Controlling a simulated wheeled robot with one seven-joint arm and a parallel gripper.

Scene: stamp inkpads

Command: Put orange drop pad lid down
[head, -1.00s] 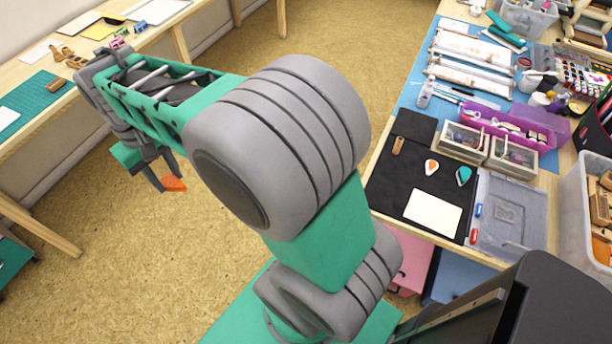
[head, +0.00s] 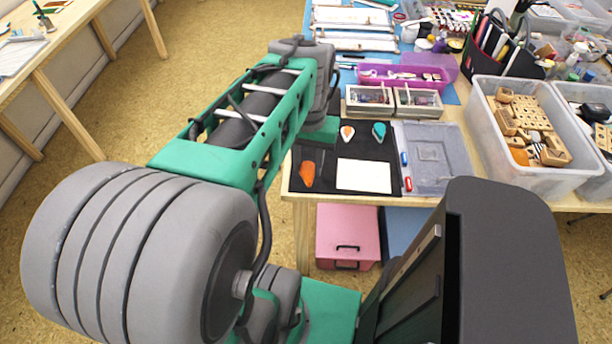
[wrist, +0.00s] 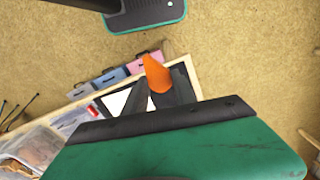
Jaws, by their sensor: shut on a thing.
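An orange drop-shaped lid (head: 307,174) hangs in my gripper (head: 312,162), over the left part of the black mat (head: 378,150) as the head view sees it. In the wrist view the lid (wrist: 155,73) stands out between the two dark fingers (wrist: 160,92), which are shut on it. A white drop-shaped pad with an orange patch (head: 347,132) lies on the mat to the right of my gripper, apart from the lid. A teal drop-shaped pad (head: 379,130) lies beside it. The lid's exact height above the mat cannot be told.
A white card (head: 363,175) lies on the mat's front part. Two small compartment boxes (head: 370,99) stand behind. A grey clear tray (head: 436,155) with red and blue markers beside it, and a bin of wooden blocks (head: 540,140), stand to the right.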

